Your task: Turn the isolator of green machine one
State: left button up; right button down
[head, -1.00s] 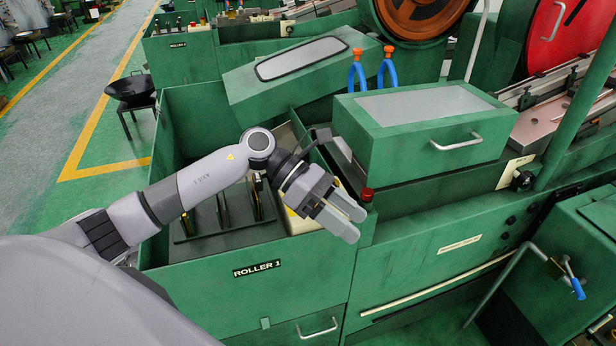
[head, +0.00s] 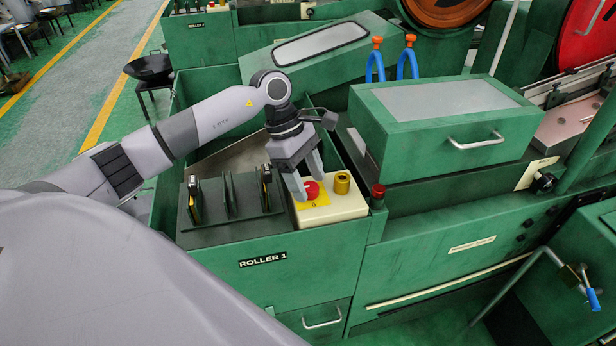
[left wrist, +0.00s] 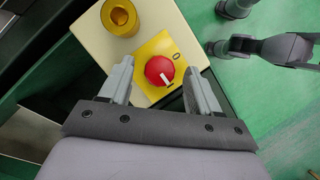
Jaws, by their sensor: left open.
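The isolator is a red round knob with a white pointer line (left wrist: 160,71) on a yellow plate (left wrist: 146,49), on a cream box (head: 335,208). The knob (head: 312,190) also shows in the head view, on the green machine labelled ROLLER 1 (head: 262,260). In the left wrist view the pointer line slants, with its lower end near the "I" mark; a "0" mark shows at the upper right. My left gripper (head: 308,188) is open and points down over the knob. Its fingers (left wrist: 155,85) stand either side of the knob, apart from it. My right gripper is not in view.
A yellow cylindrical part (head: 342,183) stands on the same box beside the knob. A small red cap (head: 378,191) is to its right. Upright dark plates (head: 229,196) stand left of the box. A green lidded box with a handle (head: 445,125) rises behind right.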

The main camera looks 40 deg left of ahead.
pick_arm(q)
jog(key=shift+d+f, duration=0.1)
jog(key=shift+f, duration=0.1)
jog(key=c, duration=1)
